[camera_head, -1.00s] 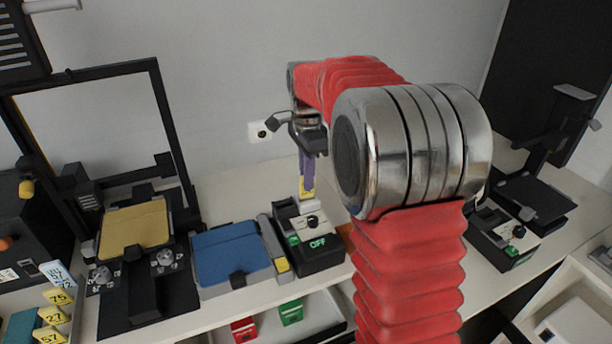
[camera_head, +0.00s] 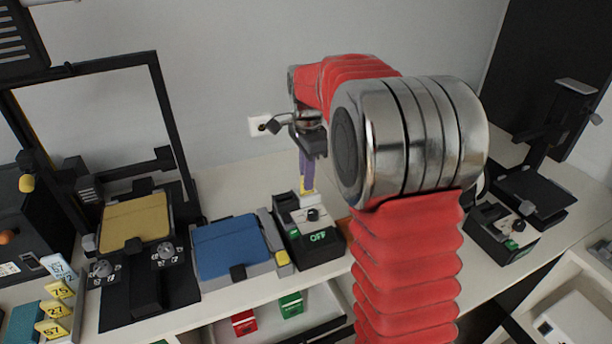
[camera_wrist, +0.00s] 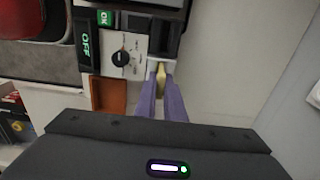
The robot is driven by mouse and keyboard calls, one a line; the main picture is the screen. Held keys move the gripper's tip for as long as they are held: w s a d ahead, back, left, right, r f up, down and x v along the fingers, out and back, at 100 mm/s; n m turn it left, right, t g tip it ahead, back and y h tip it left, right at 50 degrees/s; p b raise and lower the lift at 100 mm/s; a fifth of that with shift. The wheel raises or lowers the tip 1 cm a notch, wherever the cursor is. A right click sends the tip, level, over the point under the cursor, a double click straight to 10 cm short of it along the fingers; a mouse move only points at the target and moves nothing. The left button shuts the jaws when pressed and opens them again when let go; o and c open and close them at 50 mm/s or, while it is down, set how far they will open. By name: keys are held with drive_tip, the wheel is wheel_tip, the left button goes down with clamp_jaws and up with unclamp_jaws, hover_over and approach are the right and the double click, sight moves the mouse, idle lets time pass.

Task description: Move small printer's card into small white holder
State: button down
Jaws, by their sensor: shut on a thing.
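My gripper (camera_head: 306,182) has purple fingers pointing down and is shut on a small yellow card. The card (camera_head: 308,187) is upright, directly over the small white holder (camera_head: 309,198) at the back of the black switch box marked OFF (camera_head: 321,250). In the wrist view the card (camera_wrist: 160,73) shows between the two fingertips, and its far end meets the white holder (camera_wrist: 153,63). The fingers hide part of the card, and I cannot tell how deep it sits in the holder.
A blue-topped device (camera_head: 228,248) stands close left of the switch box, and a yellow-topped press (camera_head: 134,222) farther left. A similar switch box (camera_head: 498,232) is at right. Numbered yellow tags (camera_head: 53,310) stand at far left. The wall is close behind.

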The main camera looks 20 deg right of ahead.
drive_tip(key=shift+f, duration=0.15)
drive_tip(key=c, duration=2.3)
unclamp_jaws()
drive_tip(key=o, duration=0.5)
drive_tip(key=shift+o, duration=0.2)
wheel_tip(320, 180, up, 14)
drive_tip(key=shift+f, duration=0.15)
